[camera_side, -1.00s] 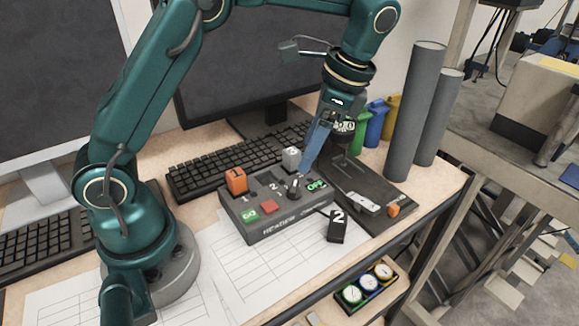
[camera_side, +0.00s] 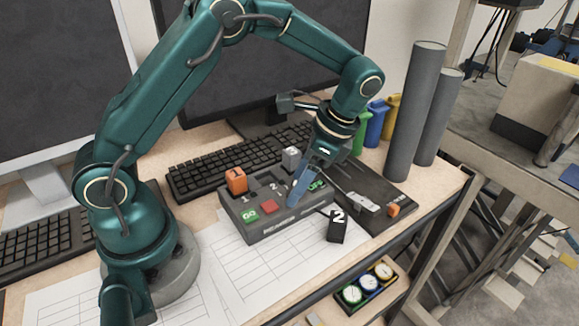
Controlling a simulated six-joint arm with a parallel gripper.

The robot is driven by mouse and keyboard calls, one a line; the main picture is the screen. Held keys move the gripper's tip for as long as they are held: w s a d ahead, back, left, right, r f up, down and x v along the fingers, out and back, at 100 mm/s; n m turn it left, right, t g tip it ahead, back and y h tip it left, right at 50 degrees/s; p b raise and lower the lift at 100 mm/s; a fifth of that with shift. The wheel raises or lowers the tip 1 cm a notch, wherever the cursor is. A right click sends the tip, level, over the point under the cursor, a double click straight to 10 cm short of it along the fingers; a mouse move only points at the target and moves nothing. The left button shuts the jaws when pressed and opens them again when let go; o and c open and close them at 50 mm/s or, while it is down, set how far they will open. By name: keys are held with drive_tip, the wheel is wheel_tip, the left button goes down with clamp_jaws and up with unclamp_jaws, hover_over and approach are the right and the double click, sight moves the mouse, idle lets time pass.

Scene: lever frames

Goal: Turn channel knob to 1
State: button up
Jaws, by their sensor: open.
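The dark control box (camera_side: 262,235) sits on the desk, with a green GO button (camera_side: 250,216), a red button (camera_side: 269,206) and a green OFF label (camera_side: 315,185) on its top. An orange block marked 1 (camera_side: 236,180) stands at its back left and a grey block (camera_side: 291,157) at its back. My gripper (camera_side: 295,198) points down over the right part of the box, its blue-grey fingers open. The small dark knob there is mostly hidden behind the fingers. I cannot tell whether they touch it.
A black block marked 2 (camera_side: 338,226) stands in front of the box. A dark panel (camera_side: 375,217) with a light switch and an orange piece lies to the right. Two grey cylinders (camera_side: 414,115) stand behind it. A keyboard (camera_side: 235,161) lies behind the box.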

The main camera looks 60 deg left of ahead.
clamp_jaws()
drive_tip(key=shift+n, duration=0.3)
drive_tip(key=n, duration=0.1)
drive_tip(key=n+h, duration=0.1)
drive_tip(key=n, duration=0.1)
drive_tip(key=shift+w+a+n+g, duration=0.1)
drive_tip(key=shift+a+n+g, duration=0.05)
drive_tip(key=shift+n+g, duration=0.2)
drive_tip(key=n+h, duration=0.1)
drive_tip(key=n, duration=0.1)
drive_tip(key=n+h, duration=0.1)
drive_tip(key=n, duration=0.1)
drive_tip(key=shift+a+n+g, duration=0.2)
drive_tip(key=shift+n+g, duration=0.05)
drive_tip(key=n+h, duration=0.1)
drive_tip(key=n, duration=0.3)
drive_tip(key=shift+a+h, duration=0.2)
drive_tip(key=shift+h, duration=0.2)
drive_tip(key=n, duration=0.2)
drive_tip(key=n+t+h, duration=0.1)
drive_tip(key=n, duration=0.2)
drive_tip(key=shift+a+h, duration=0.15)
drive_tip(key=shift+h, duration=0.15)
